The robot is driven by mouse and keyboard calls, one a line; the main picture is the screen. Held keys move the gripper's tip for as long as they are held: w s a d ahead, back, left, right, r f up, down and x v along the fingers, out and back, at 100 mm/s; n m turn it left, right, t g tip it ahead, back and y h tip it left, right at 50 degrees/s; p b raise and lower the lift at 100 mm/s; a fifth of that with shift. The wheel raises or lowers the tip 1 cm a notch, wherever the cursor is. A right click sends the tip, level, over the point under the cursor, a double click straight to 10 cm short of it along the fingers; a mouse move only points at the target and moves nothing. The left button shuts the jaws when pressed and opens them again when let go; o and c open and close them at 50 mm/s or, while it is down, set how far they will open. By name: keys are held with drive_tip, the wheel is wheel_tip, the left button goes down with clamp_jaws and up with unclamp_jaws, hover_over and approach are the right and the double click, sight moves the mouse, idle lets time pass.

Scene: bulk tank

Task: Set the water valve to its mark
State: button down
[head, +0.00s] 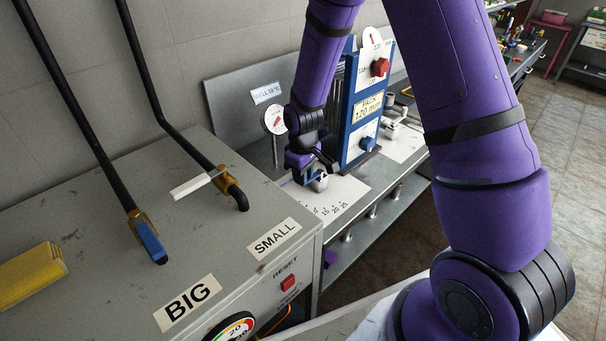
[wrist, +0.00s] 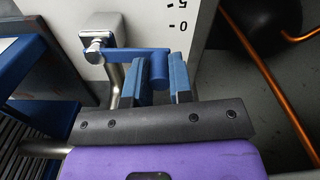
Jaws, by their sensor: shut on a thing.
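The water valve's blue crank handle (wrist: 135,51) runs right from a chrome hub (wrist: 95,44) to an upright blue grip in the wrist view. My gripper (wrist: 159,70) has its blue fingers closed on either side of that grip. The handle points just below the 0 of a white scale plate (wrist: 215,15), where a 5 also shows. In the head view my gripper (head: 314,178) is low at the scale plate (head: 345,193), whose numbers 10 to 25 show. My gripper and wrist mostly hide the valve there. I cannot make out a separate target mark.
A blue press-like frame (head: 352,120) with a red knob (head: 380,67) stands just behind my gripper. A round gauge (head: 275,120) stands left of my forearm. The grey cabinet (head: 110,215) at left carries pipes, a white lever (head: 192,187) and a blue lever (head: 151,243).

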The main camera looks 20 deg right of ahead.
drive_tip(key=shift+s, duration=0.1)
drive_tip(key=shift+s+d+n, duration=0.25)
drive_tip(key=shift+s+n, duration=0.15)
drive_tip(key=shift+n, duration=0.5)
drive_tip(key=n, duration=0.1)
drive_tip(key=s+d+n, duration=0.1)
drive_tip(key=n, duration=0.1)
drive_tip(key=shift+s+d, duration=0.15)
drive_tip(key=shift+s, duration=0.1)
drive_tip(key=n, duration=0.1)
drive_tip(key=d+n, duration=0.1)
drive_tip(key=shift+s+d+n, duration=0.1)
drive_tip(key=shift+s+n, duration=0.3)
drive_tip(key=shift+s+d+n, duration=0.2)
drive_tip(key=shift+d+n, duration=0.2)
drive_tip(key=shift+n, duration=0.35)
drive_tip(key=shift+s+d+n, duration=0.15)
drive_tip(key=shift+d+n, duration=0.2)
drive_tip(key=shift+n, duration=0.4)
drive_tip(key=c, duration=1)
unclamp_jaws()
drive_tip(key=shift+r, duration=0.15)
